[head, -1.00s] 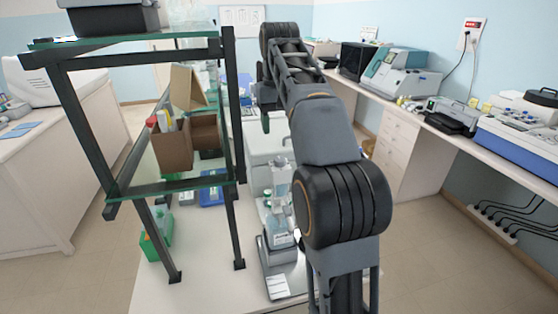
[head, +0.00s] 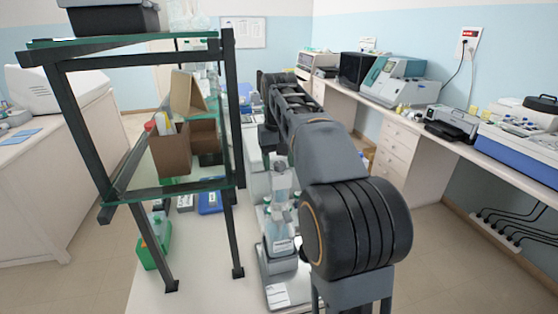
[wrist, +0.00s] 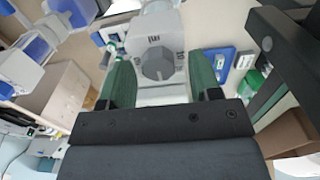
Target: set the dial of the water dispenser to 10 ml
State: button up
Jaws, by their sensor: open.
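My gripper (wrist: 160,80) is open, with one green finger on each side of the dial's lower part. I cannot tell whether the fingers touch it. In the head view my arm hides the fingertips and the dial. A clear bottle device (head: 282,225) stands on a grey base beside my arm.
A dark-framed shelf (head: 235,150) with glass levels stands left of my arm and holds a cardboard box (head: 168,150). A green container (head: 153,243) is below it. A side bench (head: 450,152) with instruments runs along the right wall.

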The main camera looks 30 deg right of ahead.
jog(key=c, duration=0.9)
jog(key=shift+r+n, duration=0.1)
jog(key=shift+n, duration=0.3)
jog(key=n+p, duration=0.2)
jog(key=n, duration=0.1)
jog(key=shift+a+n, duration=0.1)
jog(key=shift+n, duration=0.3)
jog(key=n+p, duration=0.2)
jog(key=n, duration=0.2)
jog(key=shift+n, duration=0.3)
jog(key=n+p, duration=0.1)
jog(key=n, duration=0.3)
jog(key=shift+s+a, duration=0.1)
jog(key=n+p, duration=0.1)
jog(key=n, duration=0.3)
jog(key=shift+n, duration=0.3)
jog(key=shift+s, duration=0.1)
